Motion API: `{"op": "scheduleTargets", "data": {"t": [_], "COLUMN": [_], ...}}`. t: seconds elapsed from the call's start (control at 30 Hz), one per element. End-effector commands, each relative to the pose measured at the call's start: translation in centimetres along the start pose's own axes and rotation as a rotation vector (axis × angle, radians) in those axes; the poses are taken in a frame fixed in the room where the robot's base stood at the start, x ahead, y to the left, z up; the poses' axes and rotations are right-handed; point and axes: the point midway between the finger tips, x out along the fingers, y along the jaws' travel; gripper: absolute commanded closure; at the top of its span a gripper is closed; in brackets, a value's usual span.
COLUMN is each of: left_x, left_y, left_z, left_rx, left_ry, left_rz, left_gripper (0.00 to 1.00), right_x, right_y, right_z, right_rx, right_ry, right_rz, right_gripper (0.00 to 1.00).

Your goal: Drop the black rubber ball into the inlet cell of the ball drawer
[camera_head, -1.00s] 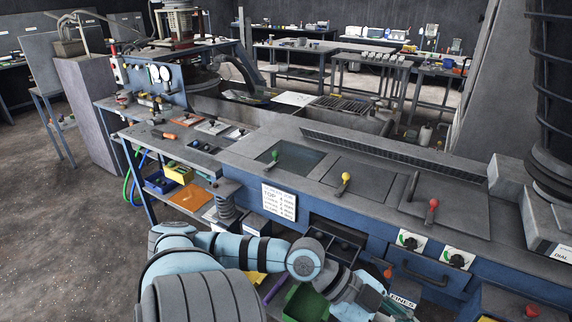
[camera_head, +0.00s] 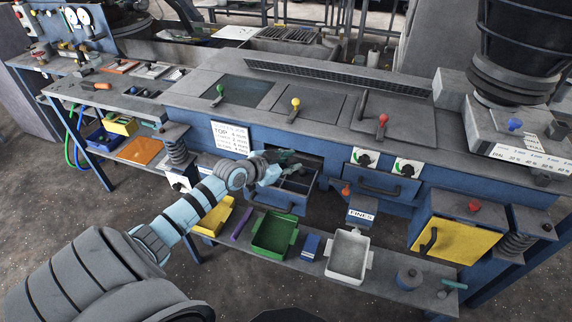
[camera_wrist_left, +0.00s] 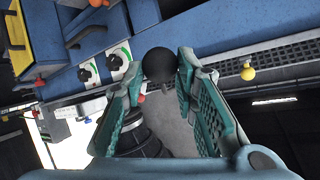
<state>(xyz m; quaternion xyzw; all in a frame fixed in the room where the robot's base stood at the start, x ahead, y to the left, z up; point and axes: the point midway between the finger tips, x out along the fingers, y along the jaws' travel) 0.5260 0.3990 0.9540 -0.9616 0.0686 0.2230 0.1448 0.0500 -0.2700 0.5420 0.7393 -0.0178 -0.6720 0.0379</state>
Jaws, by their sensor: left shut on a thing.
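The black rubber ball (camera_wrist_left: 160,64) is held between the two teal fingertips of my left gripper (camera_wrist_left: 158,72) in the left wrist view. In the head view my left gripper (camera_head: 287,163) reaches in from the left, over the back part of the pulled-out ball drawer (camera_head: 283,197). The drawer is dark inside with a blue-grey front and thin dividers. My gripper and wrist cover part of it, so I cannot tell which cell lies under the ball. The ball itself is not clear in the head view. My right gripper is not in view.
A green bin (camera_head: 273,236), a white bin (camera_head: 347,257) and a yellow bin (camera_head: 214,217) stand on the low shelf below the drawer. A closed drawer with a dark handle (camera_head: 380,189) is to the right. The machine's top (camera_head: 340,130) has several coloured knobs.

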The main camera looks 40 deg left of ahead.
Motion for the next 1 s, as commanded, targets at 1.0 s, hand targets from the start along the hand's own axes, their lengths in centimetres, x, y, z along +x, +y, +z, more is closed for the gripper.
{"op": "scheduleTargets", "data": {"t": [1.0], "left_x": [4.7], "left_y": [-0.2], "left_z": [7.0], "left_rx": [-0.043], "left_ry": [-0.026], "left_rz": [-0.087], "left_gripper": [0.53], "right_x": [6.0], "right_y": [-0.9], "right_z": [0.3], "right_rx": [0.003], "right_ry": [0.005], "right_rz": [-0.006], "right_gripper": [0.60]}}
